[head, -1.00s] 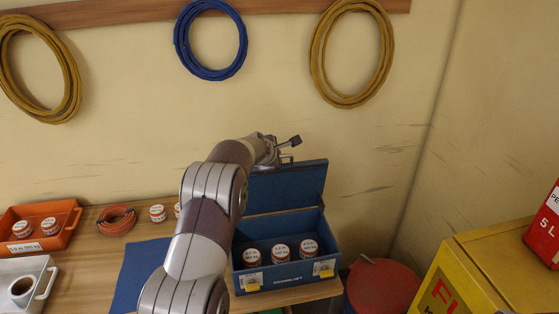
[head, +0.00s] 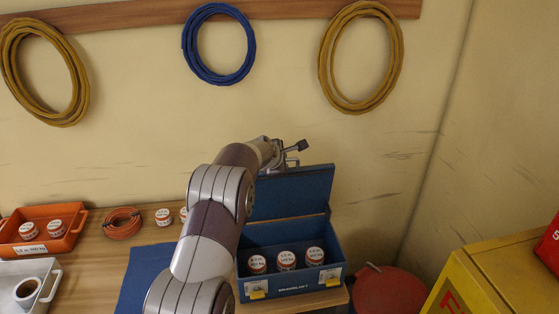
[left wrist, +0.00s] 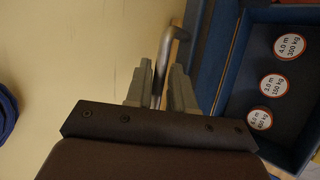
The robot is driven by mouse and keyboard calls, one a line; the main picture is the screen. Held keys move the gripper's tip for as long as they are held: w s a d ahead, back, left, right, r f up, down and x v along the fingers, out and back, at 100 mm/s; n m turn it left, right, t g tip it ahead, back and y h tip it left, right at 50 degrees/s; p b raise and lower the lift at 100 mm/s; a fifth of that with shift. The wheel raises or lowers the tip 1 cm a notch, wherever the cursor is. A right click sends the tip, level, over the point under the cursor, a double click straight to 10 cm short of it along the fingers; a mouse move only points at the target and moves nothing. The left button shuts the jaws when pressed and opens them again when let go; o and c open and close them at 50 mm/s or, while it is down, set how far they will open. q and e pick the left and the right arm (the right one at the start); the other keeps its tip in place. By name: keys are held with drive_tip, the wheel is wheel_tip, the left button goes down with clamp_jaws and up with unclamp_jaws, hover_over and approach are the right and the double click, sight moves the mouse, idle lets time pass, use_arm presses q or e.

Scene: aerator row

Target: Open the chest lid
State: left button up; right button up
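The blue chest (head: 300,281) stands on the bench, its lid (head: 290,192) raised near upright at the back. Several small white-labelled tins, such as the middle one (head: 286,260), sit inside. My left gripper (head: 291,150) is at the lid's upper edge, partly hidden behind my arm. In the left wrist view, my left gripper (left wrist: 160,85) has its two fingers close together on either side of the lid's metal handle (left wrist: 171,40) and looks shut on it. The chest's inside (left wrist: 255,80) shows at the right there. My right gripper is not in view.
An orange tray (head: 38,246) with tins, a white tray (head: 10,268), an orange coil (head: 122,224) and a blue mat (head: 143,280) lie left on the bench. A red drum (head: 390,293) and yellow cabinet (head: 490,275) stand right. The wall is close behind the lid.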

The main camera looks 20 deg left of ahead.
use_arm(q)
drive_tip(key=a+b+v, duration=0.1)
drive_tip(key=b+v, duration=0.3)
drive_tip(key=v, duration=0.8)
drive_tip(key=shift+s+d+r, duration=0.2)
drive_tip(key=shift+s+d, duration=0.05)
drive_tip(key=shift+d, duration=0.2)
